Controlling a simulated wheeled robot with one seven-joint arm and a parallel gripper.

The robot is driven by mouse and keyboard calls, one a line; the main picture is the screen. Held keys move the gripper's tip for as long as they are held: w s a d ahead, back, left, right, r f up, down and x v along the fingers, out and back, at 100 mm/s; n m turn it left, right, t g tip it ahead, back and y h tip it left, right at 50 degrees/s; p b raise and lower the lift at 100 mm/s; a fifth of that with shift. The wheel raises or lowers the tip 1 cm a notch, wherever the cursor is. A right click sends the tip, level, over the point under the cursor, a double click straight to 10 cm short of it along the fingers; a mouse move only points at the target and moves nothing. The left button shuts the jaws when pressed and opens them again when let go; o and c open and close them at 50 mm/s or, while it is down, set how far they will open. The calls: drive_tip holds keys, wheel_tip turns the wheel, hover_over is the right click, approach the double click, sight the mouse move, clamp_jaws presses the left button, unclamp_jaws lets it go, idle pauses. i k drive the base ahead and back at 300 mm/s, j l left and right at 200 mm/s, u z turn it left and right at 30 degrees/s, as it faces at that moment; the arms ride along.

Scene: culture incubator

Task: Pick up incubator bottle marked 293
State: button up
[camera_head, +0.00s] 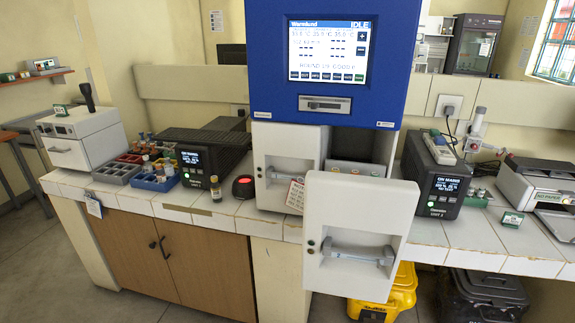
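The blue and white incubator (428,62) stands in the middle of the bench, and its screen reads IDLE. Its right-hand drawer front (361,215) is pulled out toward me, with a grey bar handle. A small amber bottle (215,189) stands on the bench at left. No marking 293 is readable on anything. My gripper is not in view.
At left are a blue rack (154,184) and grey trays with vials, a black ON MAINS unit (193,165) and a round red-topped device (243,186). Another black unit (436,189) stands right of the drawer. A yellow bin (402,290) sits below. Floor at front left is clear.

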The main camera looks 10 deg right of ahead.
sight(169, 169)
drive_tip(key=i+j, duration=0.3)
drive_tip(key=i+j+u, duration=0.15)
drive_tip(key=i+j, duration=0.2)
drive_tip(key=i, duration=0.2)
drive_tip(key=i+j, duration=0.25)
drive_tip(key=i, duration=0.15)
drive_tip(key=i+j+u, duration=0.1)
drive_tip(key=i+j, duration=0.2)
drive_tip(key=i, duration=0.15)
drive_tip(key=i+j, duration=0.2)
drive_tip(key=i, duration=0.25)
drive_tip(key=j+u, duration=0.05)
